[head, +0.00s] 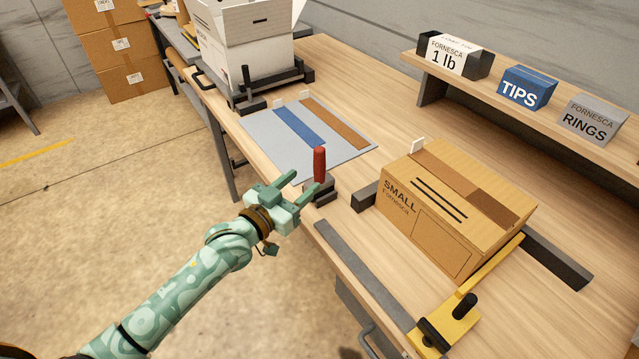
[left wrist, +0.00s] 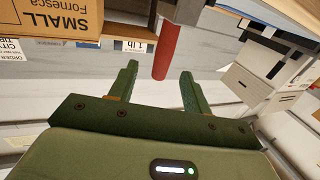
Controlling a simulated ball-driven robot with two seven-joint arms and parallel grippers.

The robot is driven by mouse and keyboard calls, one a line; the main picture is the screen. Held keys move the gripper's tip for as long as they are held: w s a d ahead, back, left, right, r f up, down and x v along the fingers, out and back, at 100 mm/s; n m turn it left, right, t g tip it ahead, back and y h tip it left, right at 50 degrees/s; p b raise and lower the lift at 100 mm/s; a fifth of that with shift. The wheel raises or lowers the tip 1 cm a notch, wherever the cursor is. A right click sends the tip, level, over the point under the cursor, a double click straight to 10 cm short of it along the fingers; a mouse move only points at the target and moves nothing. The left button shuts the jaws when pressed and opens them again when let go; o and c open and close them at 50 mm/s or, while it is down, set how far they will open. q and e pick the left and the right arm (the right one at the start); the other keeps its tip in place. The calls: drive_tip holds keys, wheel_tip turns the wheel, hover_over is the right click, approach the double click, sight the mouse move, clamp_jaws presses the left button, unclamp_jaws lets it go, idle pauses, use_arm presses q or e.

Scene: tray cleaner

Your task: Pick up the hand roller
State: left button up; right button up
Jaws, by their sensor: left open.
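The hand roller has an upright red handle (head: 319,163) and stands in a dark holder (head: 320,190) at the table's front edge. My left gripper (head: 304,183) is open and empty, just in front of the handle, with its fingers pointing toward it. In the left wrist view, which looks upside down, the red handle (left wrist: 167,52) hangs from above into the space just beyond the two green fingertips (left wrist: 159,72), nearer the right one. I cannot tell whether a finger touches it. My right gripper is out of view.
A closed carton marked SMALL (head: 440,215) sits to the right, by a yellow-based tool (head: 450,320). A grey mat (head: 350,146) with blue and brown strips lies behind the roller. A white box (head: 245,45) stands at the back left. A raised shelf (head: 510,100) holds small boxes.

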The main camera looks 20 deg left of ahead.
sight(316, 167)
use_arm(q)
drive_tip(key=shift+x, duration=1)
drive_tip(key=shift+w+d+b, duration=0.2)
drive_tip(key=shift+w+b, duration=0.1)
drive_tip(key=shift+w, duration=0.25)
drive_tip(key=x, duration=0.1)
drive_tip(key=b+x, duration=0.1)
drive_tip(key=x, duration=0.3)
drive_tip(key=shift+w+a+f+b, duration=0.15)
drive_tip(key=shift+a+b, duration=0.1)
drive_tip(key=shift+b, duration=0.15)
drive_tip(key=shift+r, duration=0.2)
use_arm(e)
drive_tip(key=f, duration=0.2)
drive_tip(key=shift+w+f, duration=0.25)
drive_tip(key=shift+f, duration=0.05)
use_arm(q)
drive_tip(key=c, duration=1.1)
